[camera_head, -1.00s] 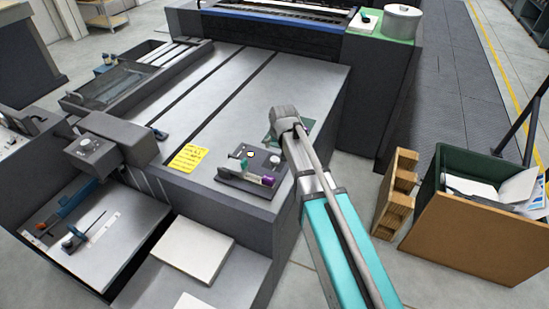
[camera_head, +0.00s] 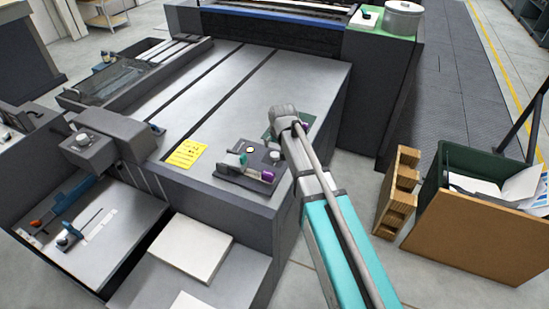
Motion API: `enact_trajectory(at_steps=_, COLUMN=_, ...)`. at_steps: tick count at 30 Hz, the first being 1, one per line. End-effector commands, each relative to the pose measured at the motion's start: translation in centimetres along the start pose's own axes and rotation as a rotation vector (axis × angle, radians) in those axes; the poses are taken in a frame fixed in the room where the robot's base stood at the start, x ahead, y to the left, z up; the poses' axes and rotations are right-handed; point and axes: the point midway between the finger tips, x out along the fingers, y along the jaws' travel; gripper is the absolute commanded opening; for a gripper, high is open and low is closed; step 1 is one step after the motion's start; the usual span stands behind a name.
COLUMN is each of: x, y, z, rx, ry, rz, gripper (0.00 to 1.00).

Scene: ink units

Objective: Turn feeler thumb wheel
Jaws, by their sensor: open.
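A small dark fixture plate (camera_head: 226,174) sits near the front right corner of the grey machine table. On it are a dark green upright part (camera_head: 243,160), a round white-topped knob (camera_head: 275,155) and a purple wheel-like part (camera_head: 267,176). I cannot tell which part is the feeler thumb wheel. My teal and grey arm reaches up from the lower right, and its end joint shows just right of the fixture. My gripper is hidden beyond that joint. A small purple piece (camera_head: 307,127) shows just right of the arm.
A yellow note (camera_head: 187,153) lies left of the fixture. A dark head with a knob (camera_head: 82,139) and a blue clamp-like tool (camera_head: 68,237) are at the left. A wooden-sided bin (camera_head: 477,235) with papers and a wooden rack (camera_head: 398,192) stand at the right.

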Motion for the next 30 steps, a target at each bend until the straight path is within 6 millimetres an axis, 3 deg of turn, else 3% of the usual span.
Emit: enact_trajectory(at_steps=30, x=8.9, y=0.0, z=0.1, rx=0.0, ry=0.0, rz=0.0, gripper=0.9)
